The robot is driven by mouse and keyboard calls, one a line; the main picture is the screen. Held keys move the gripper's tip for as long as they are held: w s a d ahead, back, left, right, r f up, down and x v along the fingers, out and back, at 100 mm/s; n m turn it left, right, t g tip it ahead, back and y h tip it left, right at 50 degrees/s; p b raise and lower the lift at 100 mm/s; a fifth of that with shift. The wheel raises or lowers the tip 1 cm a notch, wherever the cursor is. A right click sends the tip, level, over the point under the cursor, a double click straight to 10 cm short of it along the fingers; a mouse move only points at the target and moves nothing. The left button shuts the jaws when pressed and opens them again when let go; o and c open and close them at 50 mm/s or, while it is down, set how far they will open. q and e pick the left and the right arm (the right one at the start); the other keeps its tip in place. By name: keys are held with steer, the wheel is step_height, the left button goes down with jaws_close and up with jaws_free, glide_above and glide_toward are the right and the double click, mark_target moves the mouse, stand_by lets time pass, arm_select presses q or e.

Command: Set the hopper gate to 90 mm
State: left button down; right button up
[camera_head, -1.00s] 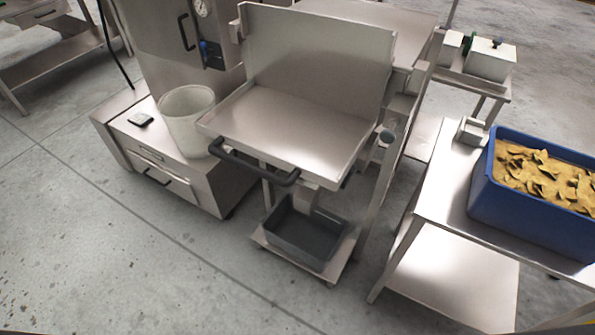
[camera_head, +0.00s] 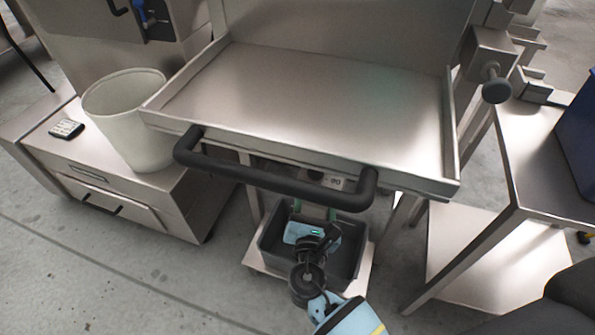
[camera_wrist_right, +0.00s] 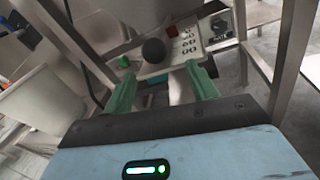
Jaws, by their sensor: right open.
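The hopper (camera_head: 310,95) is a steel pan with a black bar handle (camera_head: 270,183) along its front. Below the pan, a pale scale plate (camera_head: 335,181) is partly hidden by the handle; it also shows in the right wrist view (camera_wrist_right: 190,42), its printed numbers blurred. A dark ball knob (camera_wrist_right: 153,50) stands in front of the plate, near a red marker (camera_wrist_right: 172,30). My right gripper (camera_head: 315,210) is under the handle, above the grey bin. In the right wrist view its green fingers (camera_wrist_right: 160,72) are open, the knob appearing between and beyond their tips. My left gripper is not in view.
A grey bin (camera_head: 268,238) sits on a low stand below the hopper. A white bucket (camera_head: 125,115) stands on the cabinet at left. A round black knob (camera_head: 496,90) sticks out at right, near a steel table (camera_head: 545,150) with a blue crate (camera_head: 580,135).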

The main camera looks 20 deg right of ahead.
mark_target(315, 178)
steer(key=shift+w+a+r+n, duration=0.25)
steer(key=shift+w+r+n, duration=0.1)
steer(key=shift+w, duration=0.1)
steer(key=shift+w+d+r, duration=0.1)
steer(key=shift+d, duration=0.1)
steer(key=shift+w+d, duration=0.15)
steer(key=shift+w, duration=0.2)
steer(key=b+x, duration=0.1)
steer(key=x, duration=0.4)
steer(key=shift+w+d, duration=0.1)
steer(key=shift+w, duration=0.25)
steer(key=shift+w+d, duration=0.2)
steer(key=shift+w, duration=0.15)
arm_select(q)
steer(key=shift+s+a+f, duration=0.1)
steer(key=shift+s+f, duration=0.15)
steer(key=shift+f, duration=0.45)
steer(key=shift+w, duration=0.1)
